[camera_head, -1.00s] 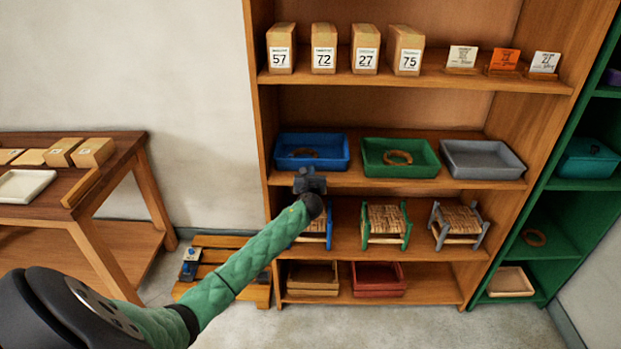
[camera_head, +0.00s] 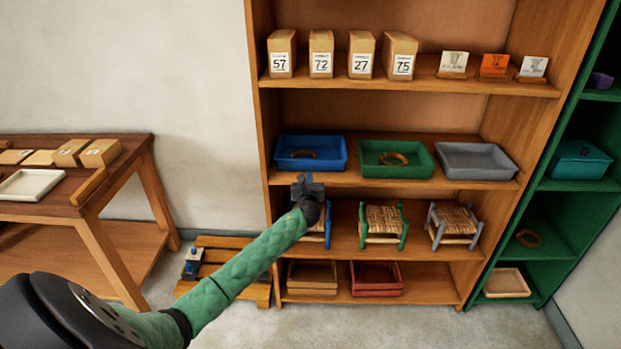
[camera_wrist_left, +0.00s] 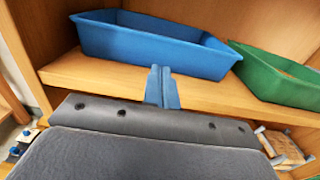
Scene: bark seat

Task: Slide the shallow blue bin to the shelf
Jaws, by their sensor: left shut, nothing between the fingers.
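In the left wrist view the blue bin (camera_wrist_left: 155,47) sits just beyond my fingers. My left gripper (camera_head: 306,179) is shut and empty, in front of the board's edge just below the bin. In the left wrist view its closed fingers (camera_wrist_left: 161,86) point at the bin's front wall; I cannot tell if they touch it. My right gripper is not in view.
A green bin (camera_head: 397,174) with a ring and a grey bin (camera_head: 475,175) stand to the right on the same board. Small stools (camera_head: 381,222) stand on the board below. A table (camera_head: 135,150) with boxes is at left.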

